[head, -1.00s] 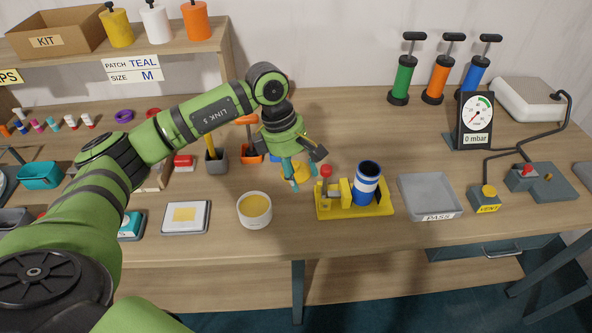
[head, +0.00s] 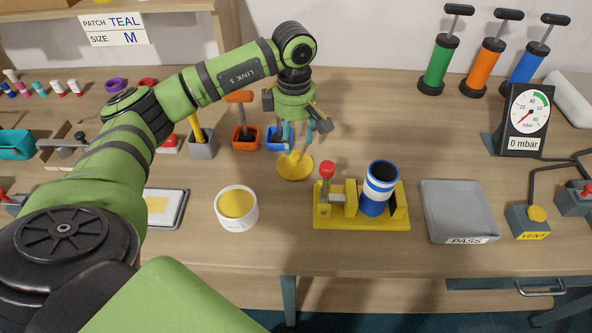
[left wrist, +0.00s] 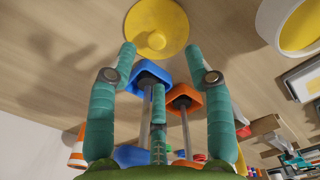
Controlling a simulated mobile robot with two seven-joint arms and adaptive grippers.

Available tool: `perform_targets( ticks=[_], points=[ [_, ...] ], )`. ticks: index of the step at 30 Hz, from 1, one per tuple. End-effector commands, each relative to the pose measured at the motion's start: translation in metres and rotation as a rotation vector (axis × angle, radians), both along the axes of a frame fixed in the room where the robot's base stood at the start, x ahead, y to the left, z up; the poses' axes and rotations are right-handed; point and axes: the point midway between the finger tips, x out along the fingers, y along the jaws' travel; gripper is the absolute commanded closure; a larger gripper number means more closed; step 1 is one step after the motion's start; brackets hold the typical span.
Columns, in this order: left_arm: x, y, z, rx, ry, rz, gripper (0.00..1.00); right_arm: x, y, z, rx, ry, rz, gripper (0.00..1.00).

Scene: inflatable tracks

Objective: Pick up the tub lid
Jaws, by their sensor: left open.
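The tub lid is a yellow disc with a small raised knob (head: 296,171), lying on the table between the white tub and the yellow clamp stand. My left gripper (head: 290,149) points down just above and behind it, with its teal fingers apart and nothing between them. In the left wrist view the lid (left wrist: 157,22) lies just beyond the open fingertips (left wrist: 160,52), apart from them as far as I can tell. The white tub (head: 237,222) with yellow contents stands to the left of the lid. My right gripper is not in view.
A yellow stand (head: 350,220) holding a blue and white cylinder is right of the lid. A grey PASS tray (head: 456,205) lies farther right. Orange (head: 246,141) and blue (head: 273,142) holders stand close behind the gripper. Bare table lies in front of the lid.

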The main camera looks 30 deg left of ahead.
Motion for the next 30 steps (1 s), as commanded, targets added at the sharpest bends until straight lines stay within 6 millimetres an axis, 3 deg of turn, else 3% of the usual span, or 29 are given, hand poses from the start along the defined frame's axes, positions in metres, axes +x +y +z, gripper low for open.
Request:
perform_targets(
  ticks=[5, 13, 18, 25, 28, 29, 30],
  points=[
    [0.000, 0.000, -0.015, -0.001, 0.004, 0.000, 0.48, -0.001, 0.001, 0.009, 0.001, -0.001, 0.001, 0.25],
    [0.001, 0.002, -0.052, -0.001, 0.005, 0.001, 0.48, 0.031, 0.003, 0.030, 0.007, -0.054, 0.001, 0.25],
    [0.002, 0.003, -0.068, 0.000, 0.002, 0.000, 0.48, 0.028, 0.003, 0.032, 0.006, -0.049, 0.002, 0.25],
    [0.003, 0.003, -0.070, 0.000, 0.000, 0.000, 0.48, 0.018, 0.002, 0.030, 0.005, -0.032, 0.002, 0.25],
    [0.003, 0.003, -0.070, 0.000, 0.000, 0.000, 0.89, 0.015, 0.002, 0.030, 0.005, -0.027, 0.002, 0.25],
    [0.003, 0.003, -0.070, 0.000, 0.000, 0.000, 0.98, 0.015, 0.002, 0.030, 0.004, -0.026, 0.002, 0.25],
    [0.003, 0.003, -0.070, 0.000, 0.000, 0.000, 0.99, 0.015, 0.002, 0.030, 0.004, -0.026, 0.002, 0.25]
  ],
)
